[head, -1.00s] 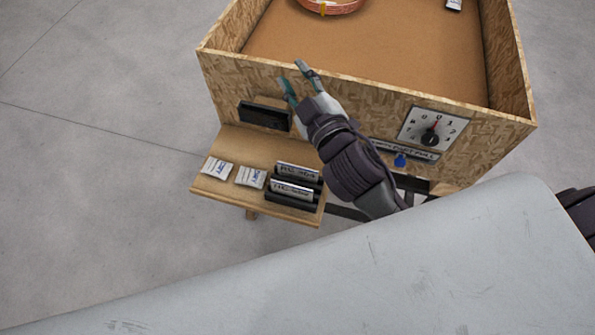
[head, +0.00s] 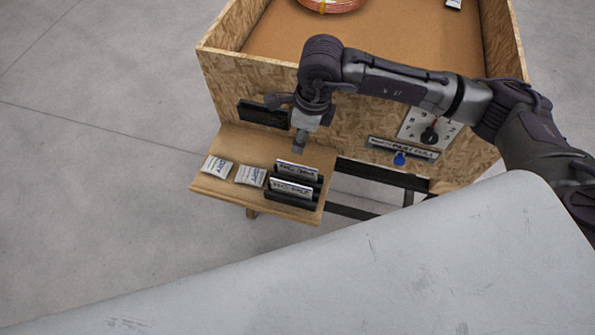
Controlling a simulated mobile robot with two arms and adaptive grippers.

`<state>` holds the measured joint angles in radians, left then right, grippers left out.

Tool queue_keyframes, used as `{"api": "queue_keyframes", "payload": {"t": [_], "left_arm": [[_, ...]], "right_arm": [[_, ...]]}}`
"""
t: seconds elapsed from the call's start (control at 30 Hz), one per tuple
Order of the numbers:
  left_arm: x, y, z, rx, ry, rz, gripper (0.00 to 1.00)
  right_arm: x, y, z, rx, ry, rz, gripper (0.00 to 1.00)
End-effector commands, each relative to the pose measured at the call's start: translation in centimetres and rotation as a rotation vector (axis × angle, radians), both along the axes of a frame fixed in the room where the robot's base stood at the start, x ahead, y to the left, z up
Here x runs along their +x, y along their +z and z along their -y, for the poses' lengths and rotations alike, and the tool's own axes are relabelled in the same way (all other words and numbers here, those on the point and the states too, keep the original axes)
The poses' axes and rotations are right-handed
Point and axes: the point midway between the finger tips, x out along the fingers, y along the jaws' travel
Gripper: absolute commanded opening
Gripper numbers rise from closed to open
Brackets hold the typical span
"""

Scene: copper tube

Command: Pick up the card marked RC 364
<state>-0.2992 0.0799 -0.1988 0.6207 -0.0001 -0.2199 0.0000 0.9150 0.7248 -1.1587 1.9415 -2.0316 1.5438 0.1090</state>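Two white cards with dark print stand upright in black holders on a small wooden shelf: a rear card (head: 297,170) and a front card (head: 291,188). The print is too small to tell which one reads RC 364. My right gripper (head: 299,146) points down just above and behind the rear card, apart from it as far as I can see. Its fingers are seen edge-on, so their opening does not show. No card is visible in it. My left gripper is out of view.
Two white packets (head: 217,166) lie at the shelf's left. Behind is a wooden-walled bin (head: 225,85) with a copper coil (head: 333,4) inside. A dial (head: 430,134), a label strip (head: 403,148) and a black slot (head: 263,114) are on its front. A grey surface (head: 330,270) fills the foreground.

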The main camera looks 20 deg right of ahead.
Motion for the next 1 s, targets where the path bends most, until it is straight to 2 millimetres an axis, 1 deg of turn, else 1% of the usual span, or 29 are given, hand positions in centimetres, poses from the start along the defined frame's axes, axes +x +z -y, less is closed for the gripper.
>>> {"api": "queue_keyframes", "payload": {"t": [0.03,0.1,0.17,0.3,0.4,0.5,0.67,0.83,0.9,1.0], "left_arm": [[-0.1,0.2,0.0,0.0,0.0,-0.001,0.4],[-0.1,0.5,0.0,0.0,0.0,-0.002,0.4],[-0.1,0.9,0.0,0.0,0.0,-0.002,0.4],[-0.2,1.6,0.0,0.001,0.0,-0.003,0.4],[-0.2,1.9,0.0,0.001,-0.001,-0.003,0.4],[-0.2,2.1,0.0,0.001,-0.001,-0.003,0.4],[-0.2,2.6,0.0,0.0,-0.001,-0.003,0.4],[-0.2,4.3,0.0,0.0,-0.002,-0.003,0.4],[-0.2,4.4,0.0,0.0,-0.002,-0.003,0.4],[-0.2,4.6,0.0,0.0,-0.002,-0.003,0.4]], "right_arm": [[0.2,-0.3,0.5,-0.024,-0.004,0.003,0.35],[0.3,-1.2,0.7,-0.035,-0.006,0.001,0.35],[0.3,-2.3,0.6,-0.036,-0.005,-0.001,0.35],[0.4,-5.1,0.2,-0.034,-0.006,-0.001,0.35],[0.6,-6.7,0.0,-0.031,-0.004,0.001,0.35],[0.7,-7.9,-0.1,-0.03,-0.004,0.002,0.35],[0.7,-8.7,-0.3,-0.029,-0.004,0.003,0.35],[0.6,-11.0,-0.4,-0.029,-0.005,-0.001,0.35],[0.7,-12.1,-0.5,-0.03,-0.004,0.001,0.35],[0.8,-13.2,-0.6,-0.029,-0.003,0.002,0.35]]}}
